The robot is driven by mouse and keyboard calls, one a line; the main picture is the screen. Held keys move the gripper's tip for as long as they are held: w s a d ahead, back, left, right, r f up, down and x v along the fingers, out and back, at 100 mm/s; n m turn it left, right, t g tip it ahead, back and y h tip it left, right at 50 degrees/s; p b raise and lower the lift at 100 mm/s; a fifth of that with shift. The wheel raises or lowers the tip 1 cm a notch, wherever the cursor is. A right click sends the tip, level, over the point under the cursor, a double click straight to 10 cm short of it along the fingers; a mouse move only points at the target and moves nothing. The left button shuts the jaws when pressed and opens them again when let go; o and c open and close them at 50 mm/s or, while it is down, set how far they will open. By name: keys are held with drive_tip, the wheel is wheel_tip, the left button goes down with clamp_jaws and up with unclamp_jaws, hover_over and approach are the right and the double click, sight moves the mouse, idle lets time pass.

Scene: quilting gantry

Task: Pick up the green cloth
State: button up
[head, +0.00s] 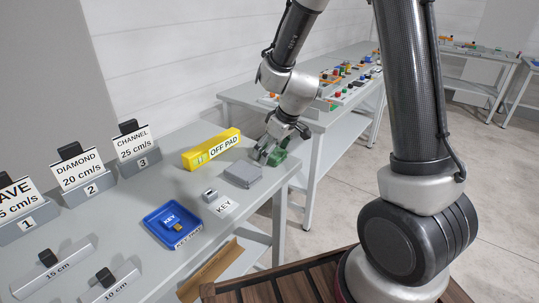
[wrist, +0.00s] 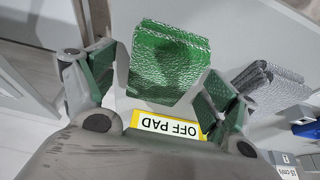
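The green cloth (wrist: 170,62) is a folded, textured piece that shows between and just beyond my fingers in the wrist view. In the head view the green cloth (head: 278,157) lies near the far right end of the grey table, partly hidden by my gripper (head: 267,150). My gripper is low over that end of the table, right at the cloth. In the wrist view my gripper (wrist: 157,72) is open, with one finger to each side of the cloth. I cannot tell whether the fingers touch it.
A folded grey cloth (head: 243,173) lies beside the green one. A yellow OFF PAD block (head: 211,149) stands behind. A blue key tray (head: 165,220), a small grey KEY holder (head: 210,195) and numbered sign stands (head: 137,153) are farther left. The table edge is close on the right.

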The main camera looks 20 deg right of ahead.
drive_tip(key=c, duration=0.7)
drive_tip(key=shift+c, duration=0.2)
wheel_tip(320, 180, up, 10)
drive_tip(key=shift+o, duration=0.3)
drive_tip(key=shift+c, duration=0.5)
